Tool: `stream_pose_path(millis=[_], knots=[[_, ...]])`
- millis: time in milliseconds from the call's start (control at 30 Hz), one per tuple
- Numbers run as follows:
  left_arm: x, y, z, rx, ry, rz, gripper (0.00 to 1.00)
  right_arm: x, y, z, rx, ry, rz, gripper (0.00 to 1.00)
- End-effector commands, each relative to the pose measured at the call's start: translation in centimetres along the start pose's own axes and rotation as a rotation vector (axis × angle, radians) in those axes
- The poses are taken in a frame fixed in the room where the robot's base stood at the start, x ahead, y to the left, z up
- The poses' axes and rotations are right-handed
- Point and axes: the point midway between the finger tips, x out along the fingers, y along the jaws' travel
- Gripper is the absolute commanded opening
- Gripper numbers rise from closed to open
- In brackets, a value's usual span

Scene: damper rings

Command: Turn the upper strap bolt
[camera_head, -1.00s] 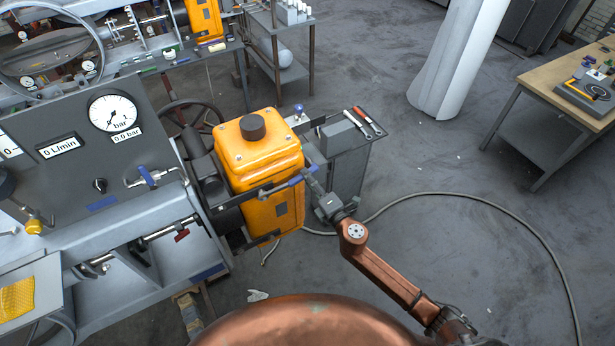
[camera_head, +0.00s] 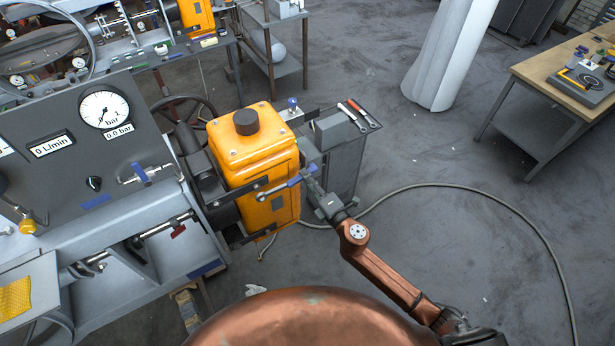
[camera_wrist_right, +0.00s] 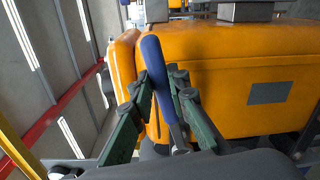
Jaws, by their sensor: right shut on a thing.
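My right gripper (camera_head: 308,180) is shut on a wrench with a blue handle (camera_head: 295,182). The wrench slants down to the left across the front of the yellow tank (camera_head: 255,165), and its ring end (camera_head: 261,197) is at the dark strap (camera_head: 238,194) around the tank. The bolt itself is too small or hidden to make out, so I cannot tell whether the ring sits on it. In the right wrist view, the blue handle (camera_wrist_right: 153,62) stands between the green fingers (camera_wrist_right: 158,108), in front of the tank. My left gripper is out of view.
A grey panel with a pressure gauge (camera_head: 104,109) stands left of the tank. A small cart (camera_head: 345,150) with two wrenches (camera_head: 352,115) is behind my right gripper. A hose (camera_head: 480,200) lies on otherwise open floor. A wooden workbench (camera_head: 550,80) is at far right.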

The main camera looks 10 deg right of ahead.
Motion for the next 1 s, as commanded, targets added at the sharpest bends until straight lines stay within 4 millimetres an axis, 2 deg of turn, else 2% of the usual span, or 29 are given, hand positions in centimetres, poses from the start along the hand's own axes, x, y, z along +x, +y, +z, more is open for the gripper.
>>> stream_pose_path(millis=[167,300,500,600,767,1000], knots=[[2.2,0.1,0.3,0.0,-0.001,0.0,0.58,-0.4,-4.4,-2.7,0.245,0.021,-0.02,0.0],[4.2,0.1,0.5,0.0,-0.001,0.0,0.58,-0.9,-8.2,-4.9,0.516,0.032,-0.022,0.0],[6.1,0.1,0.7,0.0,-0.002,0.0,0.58,-1.9,-11.9,-6.9,0.835,0.026,0.002,0.0],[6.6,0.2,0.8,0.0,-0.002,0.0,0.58,-2.3,-12.9,-7.3,0.933,0.02,0.015,0.0],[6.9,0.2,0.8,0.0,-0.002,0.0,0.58,-2.5,-13.5,-7.3,1.003,0.014,0.028,0.0],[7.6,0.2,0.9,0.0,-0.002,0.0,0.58,-0.8,-13.5,-7.2,1.006,0.012,0.031,0.0]])
